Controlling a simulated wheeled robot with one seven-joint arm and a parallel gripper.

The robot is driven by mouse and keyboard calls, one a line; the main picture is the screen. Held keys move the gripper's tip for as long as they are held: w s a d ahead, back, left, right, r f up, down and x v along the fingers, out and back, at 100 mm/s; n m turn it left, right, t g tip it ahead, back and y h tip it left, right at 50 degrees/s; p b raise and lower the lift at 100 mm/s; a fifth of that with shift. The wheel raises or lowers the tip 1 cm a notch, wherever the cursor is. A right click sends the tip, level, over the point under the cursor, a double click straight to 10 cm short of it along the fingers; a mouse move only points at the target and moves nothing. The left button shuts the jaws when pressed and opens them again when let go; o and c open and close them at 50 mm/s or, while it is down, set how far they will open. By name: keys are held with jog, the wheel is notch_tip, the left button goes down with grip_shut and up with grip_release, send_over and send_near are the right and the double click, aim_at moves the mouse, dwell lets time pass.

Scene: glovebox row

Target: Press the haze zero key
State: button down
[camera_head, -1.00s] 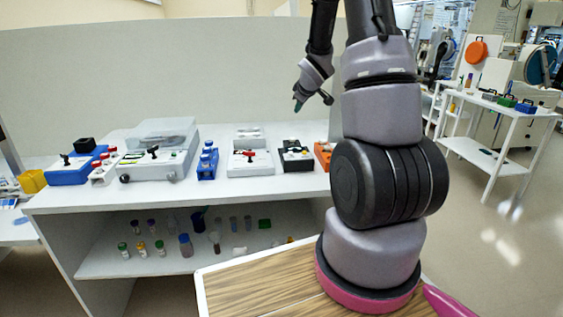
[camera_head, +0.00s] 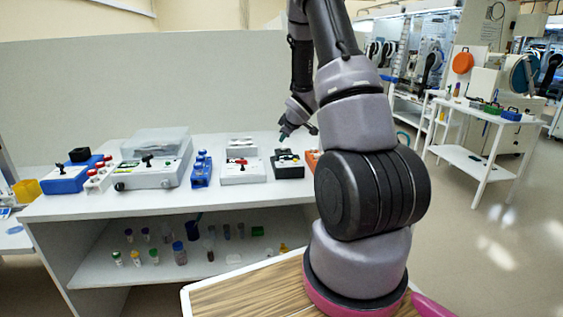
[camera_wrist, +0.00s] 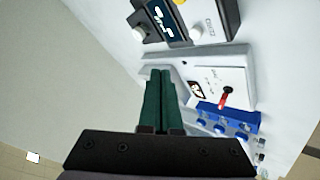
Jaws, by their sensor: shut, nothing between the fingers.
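My gripper (camera_head: 283,138) is shut and empty, above the back of the white bench near the black box (camera_head: 288,165). In the wrist view my two dark green fingers (camera_wrist: 161,78) lie together. Beyond them is a dark device with a small display (camera_wrist: 166,20), a white round button (camera_wrist: 139,33) and a yellow button at the top edge. I cannot read which key is haze zero. A white box (camera_head: 243,172) with a red lever stands left of the black box; it also shows in the wrist view (camera_wrist: 210,85), right of my fingers.
Left along the bench (camera_head: 215,203) stand a blue rack (camera_head: 202,170), a grey device with a clear lid (camera_head: 155,165) and a blue box (camera_head: 68,180). An orange item (camera_head: 312,160) is partly hidden by my arm. Vials stand on the lower shelf (camera_head: 105,270). A wall rises behind.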

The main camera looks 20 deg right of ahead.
send_over(283, 164)
jog(key=shift+f, duration=3.05)
jog(key=shift+f, duration=0.1)
jog(key=shift+f, duration=0.3)
jog(key=shift+f, duration=0.4)
jog(key=shift+r, duration=0.85)
jog(key=shift+r, duration=2.5)
